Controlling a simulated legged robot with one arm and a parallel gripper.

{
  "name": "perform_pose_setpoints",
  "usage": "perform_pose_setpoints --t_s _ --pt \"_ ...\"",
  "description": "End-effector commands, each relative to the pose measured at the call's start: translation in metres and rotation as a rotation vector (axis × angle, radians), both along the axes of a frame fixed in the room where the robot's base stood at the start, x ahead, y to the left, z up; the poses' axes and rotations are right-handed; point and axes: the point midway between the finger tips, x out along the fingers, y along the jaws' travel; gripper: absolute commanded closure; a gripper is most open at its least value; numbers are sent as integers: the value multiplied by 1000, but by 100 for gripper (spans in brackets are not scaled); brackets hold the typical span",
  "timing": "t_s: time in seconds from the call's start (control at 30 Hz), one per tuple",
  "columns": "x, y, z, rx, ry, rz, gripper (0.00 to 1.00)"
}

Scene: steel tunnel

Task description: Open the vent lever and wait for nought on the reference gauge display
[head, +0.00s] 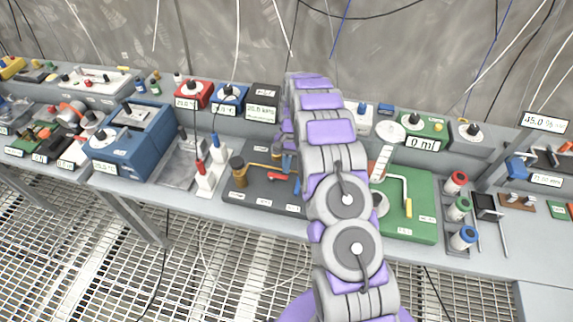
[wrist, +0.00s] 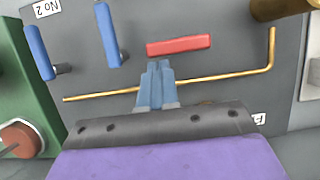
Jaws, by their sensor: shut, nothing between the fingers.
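A dark grey manifold panel (head: 262,201) lies on the bench left of my arm. Its red lever (wrist: 178,45) lies crosswise in the wrist view, and part of it shows in the head view (head: 279,177). Two blue levers (wrist: 40,52) (wrist: 108,33) stand lengthwise to its left. My gripper (wrist: 158,65) is shut and empty, its blue fingertips just below the red lever; I cannot tell whether they touch it. No label marks the vent lever legibly. A black box with a display (head: 262,108), seemingly in kPa, stands behind the panel; its digits are hard to read.
A thin brass pipe (wrist: 226,75) runs behind my fingers, and a brass knob (head: 238,168) stands on the panel. A green board (head: 425,222) lies right of my arm.

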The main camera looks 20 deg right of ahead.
Motion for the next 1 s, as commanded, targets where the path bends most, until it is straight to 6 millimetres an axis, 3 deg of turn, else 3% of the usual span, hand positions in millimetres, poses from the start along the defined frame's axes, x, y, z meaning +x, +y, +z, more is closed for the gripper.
perform_pose_setpoints --t_s 0.47,1.0 --pt "-11 1 3 1 5 -160 100" --pt "-38 11 4 0 5 -660 100"
